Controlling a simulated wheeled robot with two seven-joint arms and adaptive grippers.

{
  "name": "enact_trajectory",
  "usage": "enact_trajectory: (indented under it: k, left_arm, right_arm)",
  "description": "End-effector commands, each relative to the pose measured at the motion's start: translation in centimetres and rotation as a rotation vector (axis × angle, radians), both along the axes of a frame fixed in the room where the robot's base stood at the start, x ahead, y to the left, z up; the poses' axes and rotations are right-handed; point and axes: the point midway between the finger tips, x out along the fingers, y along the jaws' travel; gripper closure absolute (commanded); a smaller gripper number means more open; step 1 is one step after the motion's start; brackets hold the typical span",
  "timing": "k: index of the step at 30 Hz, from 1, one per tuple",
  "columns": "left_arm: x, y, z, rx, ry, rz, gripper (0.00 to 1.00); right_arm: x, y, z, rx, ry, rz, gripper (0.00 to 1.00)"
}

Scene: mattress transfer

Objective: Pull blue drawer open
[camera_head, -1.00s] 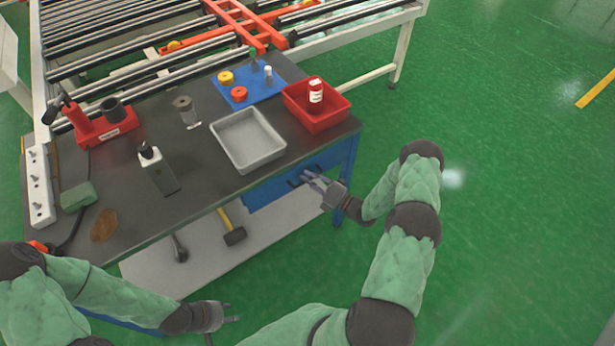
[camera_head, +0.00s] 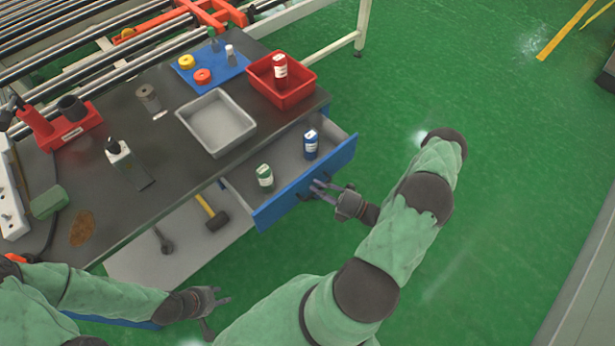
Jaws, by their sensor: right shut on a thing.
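The blue drawer (camera_head: 279,207) under the right part of the dark workbench (camera_head: 100,185) stands pulled out, its blue front away from the bench. Inside its grey tray are a green bottle (camera_head: 265,177) and a blue bottle (camera_head: 310,144), both upright. My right gripper (camera_head: 318,190) is at the middle of the drawer front, shut on the drawer handle, which its fingers partly hide. My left gripper (camera_head: 222,298) is low in front of the bench, away from the drawer, with its fingers apart and nothing between them.
On the bench are a grey tray (camera_head: 208,140), a red bin (camera_head: 303,91) holding a red bottle (camera_head: 280,68), and a blue mat (camera_head: 224,73). Green floor right of the bench is clear.

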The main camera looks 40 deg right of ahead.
Motion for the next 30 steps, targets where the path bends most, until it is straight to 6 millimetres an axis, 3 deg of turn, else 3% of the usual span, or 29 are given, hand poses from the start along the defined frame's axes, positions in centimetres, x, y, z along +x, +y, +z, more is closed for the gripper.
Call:
enact_trajectory:
  k: [6, 12, 20, 30]
  left_arm:
    - [0.0, 0.0, 0.2, 0.0, 0.0, 0.0, 0.6]
    - [0.0, 0.0, 0.3, 0.0, 0.0, 0.0, 0.6]
    - [0.0, 0.0, 0.3, 0.0, 0.0, 0.0, 0.6]
    - [0.0, 0.0, 0.3, 0.0, 0.0, 0.0, 0.6]
  right_arm:
    - [-3.6, -0.5, -0.1, -0.004, 0.002, -0.007, 1.0]
    - [-5.8, -0.7, -0.1, -0.005, 0.002, -0.005, 1.0]
    - [-7.0, -0.7, -0.1, -0.006, 0.001, -0.003, 1.0]
    - [-7.2, -0.7, -0.1, -0.006, 0.0, -0.002, 1.0]
